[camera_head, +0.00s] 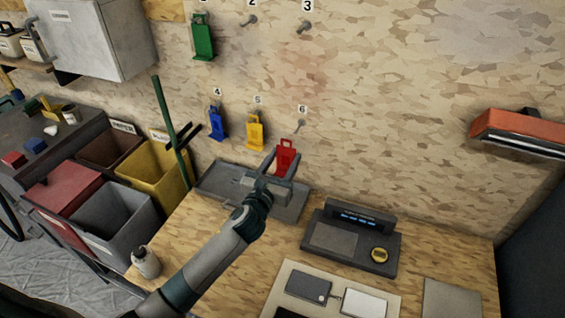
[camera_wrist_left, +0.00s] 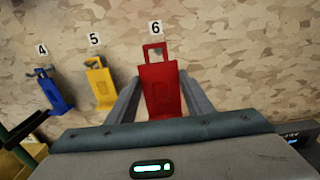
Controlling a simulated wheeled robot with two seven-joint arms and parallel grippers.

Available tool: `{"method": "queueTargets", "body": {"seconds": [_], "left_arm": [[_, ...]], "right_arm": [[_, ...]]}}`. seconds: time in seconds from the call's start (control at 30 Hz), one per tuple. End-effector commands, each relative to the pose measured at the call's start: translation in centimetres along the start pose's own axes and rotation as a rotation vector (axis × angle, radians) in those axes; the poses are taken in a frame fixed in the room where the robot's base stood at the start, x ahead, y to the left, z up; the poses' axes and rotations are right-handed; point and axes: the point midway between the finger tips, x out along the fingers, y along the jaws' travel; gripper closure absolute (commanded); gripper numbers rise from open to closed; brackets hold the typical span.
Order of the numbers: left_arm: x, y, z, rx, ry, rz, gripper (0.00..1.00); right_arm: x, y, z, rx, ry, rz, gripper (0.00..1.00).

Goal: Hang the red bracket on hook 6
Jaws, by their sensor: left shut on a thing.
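The red bracket (camera_head: 285,158) is held upright by my left gripper (camera_head: 281,164) in front of the board, just under label 6. In the left wrist view the red bracket (camera_wrist_left: 161,90) stands between the two fingers, with the square opening at its top below label 6. Hook 6 (camera_head: 300,126) shows just above and right of the bracket in the head view. In the wrist view, a grey hook end (camera_wrist_left: 158,52) shows within the bracket's opening; I cannot tell whether it passes through. My right gripper is not in view.
A blue bracket (camera_head: 217,124) hangs at 4, a yellow one (camera_head: 255,132) at 5, and a green one (camera_head: 203,38) at upper left. Hooks 2 (camera_head: 248,20) and 3 (camera_head: 304,27) are bare. A grey tray (camera_head: 225,180) lies below; a dark device (camera_head: 350,240) stands right.

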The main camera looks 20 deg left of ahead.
Motion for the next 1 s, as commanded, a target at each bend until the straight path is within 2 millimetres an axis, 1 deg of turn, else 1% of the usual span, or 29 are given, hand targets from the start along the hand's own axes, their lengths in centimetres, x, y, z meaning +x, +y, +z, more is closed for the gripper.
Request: {"method": "queueTargets", "body": {"seconds": [0.23,0.53,1.0], "left_arm": [[0.0,0.0,0.1,0.0,-0.002,0.0,0.8],[0.3,0.0,0.0,0.0,-0.002,0.0,0.8],[2.3,0.0,-0.2,0.0,-0.003,0.0,0.8]], "right_arm": [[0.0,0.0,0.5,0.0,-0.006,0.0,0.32],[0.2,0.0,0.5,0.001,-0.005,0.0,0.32],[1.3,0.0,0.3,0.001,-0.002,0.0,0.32]]}}
